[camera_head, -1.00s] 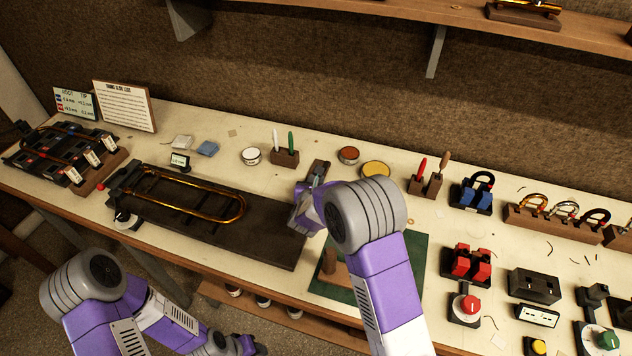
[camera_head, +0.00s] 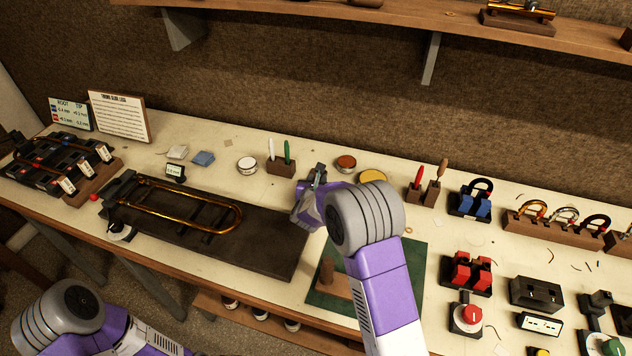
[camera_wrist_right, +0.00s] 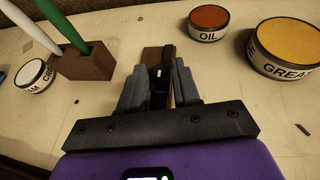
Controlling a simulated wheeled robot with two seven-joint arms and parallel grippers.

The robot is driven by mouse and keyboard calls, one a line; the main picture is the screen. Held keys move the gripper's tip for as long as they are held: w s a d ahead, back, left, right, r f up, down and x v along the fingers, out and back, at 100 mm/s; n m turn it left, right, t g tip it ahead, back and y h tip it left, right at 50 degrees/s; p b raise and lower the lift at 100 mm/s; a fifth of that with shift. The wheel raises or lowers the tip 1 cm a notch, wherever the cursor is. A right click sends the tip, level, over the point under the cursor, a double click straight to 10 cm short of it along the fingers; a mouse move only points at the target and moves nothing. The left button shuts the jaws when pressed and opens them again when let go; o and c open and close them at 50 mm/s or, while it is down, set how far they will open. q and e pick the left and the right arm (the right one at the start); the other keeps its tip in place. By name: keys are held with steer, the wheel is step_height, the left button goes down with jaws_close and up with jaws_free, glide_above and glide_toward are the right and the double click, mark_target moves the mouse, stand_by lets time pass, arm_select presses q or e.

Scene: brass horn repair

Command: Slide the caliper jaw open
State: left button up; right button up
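The caliper (camera_head: 319,174) appears as a narrow dark metal piece on a small brown wooden block (camera_wrist_right: 153,57), behind the green mat in the head view. Most of it is hidden by my right gripper (camera_head: 309,188). In the right wrist view, the two grey fingers of my right gripper (camera_wrist_right: 160,85) stand close on either side of a dark upright part. I cannot tell whether they touch it. The caliper's jaws cannot be made out. My left arm shows at the lower left of the head view, with its gripper out of the picture.
A pen holder (camera_wrist_right: 85,63) is left of the right gripper; an oil tin (camera_wrist_right: 208,22) and a grease tin (camera_wrist_right: 287,45) are to its right. A dark board (camera_head: 262,240) with a brass slide (camera_head: 187,218) lies left. The green mat (camera_head: 408,272) is in front.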

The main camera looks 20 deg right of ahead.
steer(key=v, duration=0.7)
steer(key=shift+s+a+r+p, duration=0.1)
steer(key=shift+s+a+p, duration=0.1)
steer(key=shift+p, duration=0.2)
